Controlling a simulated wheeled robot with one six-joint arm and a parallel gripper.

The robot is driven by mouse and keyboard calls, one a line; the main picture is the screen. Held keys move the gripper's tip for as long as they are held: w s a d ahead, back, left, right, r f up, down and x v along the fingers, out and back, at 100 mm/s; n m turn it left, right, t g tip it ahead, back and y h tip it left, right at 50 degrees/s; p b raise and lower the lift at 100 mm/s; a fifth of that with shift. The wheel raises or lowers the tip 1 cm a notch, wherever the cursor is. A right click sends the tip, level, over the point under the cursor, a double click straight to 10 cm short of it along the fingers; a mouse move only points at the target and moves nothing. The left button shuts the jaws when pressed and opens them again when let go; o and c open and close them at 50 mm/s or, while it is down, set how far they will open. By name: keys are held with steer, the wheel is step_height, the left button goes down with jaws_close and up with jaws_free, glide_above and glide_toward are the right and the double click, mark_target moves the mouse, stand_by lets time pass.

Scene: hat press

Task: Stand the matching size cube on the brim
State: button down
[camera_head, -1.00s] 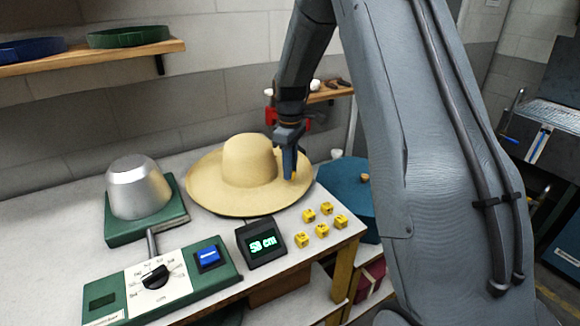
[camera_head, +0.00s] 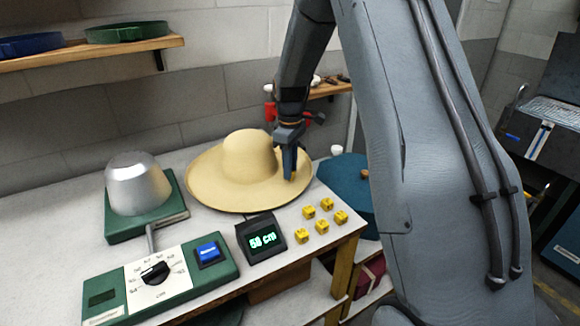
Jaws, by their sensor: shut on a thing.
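The straw hat (camera_head: 235,190) lies on the bench with its wide brim spread around a rounded crown. My gripper (camera_head: 289,176) points down at the right part of the brim, beside the crown. It is shut on a yellow cube, which the fingers now hide. I cannot tell whether that cube touches the brim. Several other yellow cubes, one of them here (camera_head: 327,204), lie loose on the bench right of the display. Their markings are too small to read. The small black display (camera_head: 262,239) shows green digits that look like 58 cm.
A silver dome (camera_head: 138,186) on a green base stands left of the hat. A green control panel (camera_head: 215,276) with a dial and blue button lies in front. A teal round thing (camera_head: 347,190) stands beyond the bench's right edge. A shelf (camera_head: 90,57) hangs upper left.

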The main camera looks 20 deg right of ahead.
steer(key=shift+f, duration=0.25)
steer(key=c, duration=1.5)
jaws_free()
steer(key=shift+o, duration=0.2)
steer(key=shift+r, duration=0.1)
